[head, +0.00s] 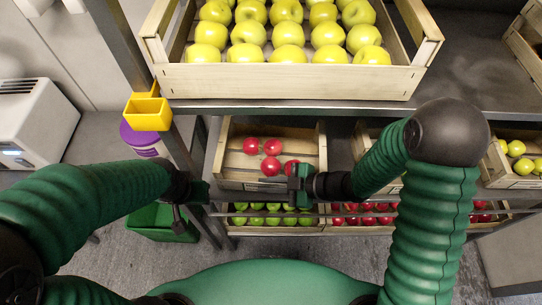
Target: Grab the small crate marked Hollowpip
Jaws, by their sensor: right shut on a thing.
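A small wooden crate (240,184) with several red apples (270,164) stands on the middle shelf; I cannot read any Hollowpip marking on it. My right gripper (297,183) is at the right part of this crate's front wall and is shut on it. My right gripper hides part of that wall. My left gripper (195,194) is beside the crate's front left corner, near the shelf post. Its fingers are partly hidden and I cannot tell whether they are open.
A large crate (290,78) of yellow-green apples stands on the upper shelf. Crates of green apples (270,208) and red apples (365,208) are below. A yellow bin (148,113) hangs on the left post. A green bin (163,223) stands on the floor.

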